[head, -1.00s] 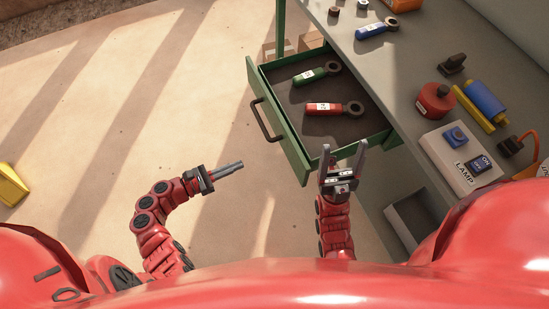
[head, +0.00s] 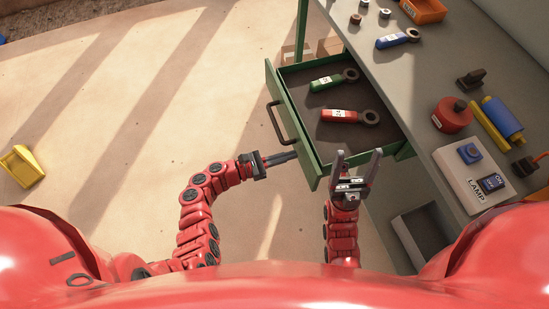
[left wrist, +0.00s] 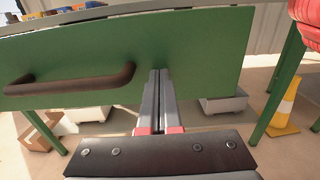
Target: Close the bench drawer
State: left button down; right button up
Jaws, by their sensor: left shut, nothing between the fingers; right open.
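The green bench drawer (head: 318,161) is open and sticks out to the left from under the bench. Its dark bar handle (head: 276,122) is on the green front, and also shows at left in the left wrist view (left wrist: 70,82). Inside lie a green-handled tool (head: 328,82) and a red-handled tool (head: 340,116). My left gripper (head: 295,155) is shut and empty, with its fingertips at the outer face of the front, on the near side of the handle. I cannot tell whether they touch it. My right gripper (head: 357,156) is open and empty near the drawer's near corner.
The grey bench top (head: 420,85) carries a blue-handled tool (head: 397,38), a red round object (head: 452,115) and a lamp switch box (head: 470,172). A grey bin (head: 418,236) is below.

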pick_arm(q)
jog(key=shift+d, duration=0.35)
jog(key=shift+w+d, duration=0.15)
jog(key=shift+d, duration=0.3)
jog(key=b+x, duration=0.1)
jog(key=x, duration=0.5)
jog(key=shift+d+f, duration=0.1)
jog(key=shift+d, duration=0.2)
jog(key=b, duration=0.4)
send_near(375, 129)
jog(key=b+x, duration=0.3)
jog(key=b, duration=0.2)
jog(key=f+b+x, duration=0.1)
jog(key=b+x, duration=0.2)
jog(key=b, duration=0.2)
jog(key=b+x, duration=0.3)
jog(key=b, duration=0.2)
jog(key=shift+d+f, duration=0.3)
jog(key=shift+d, duration=0.05)
jog(key=shift+w+d+r+b, duration=0.15)
jog(key=shift+b, duration=0.2)
jog(key=shift+r, duration=0.3)
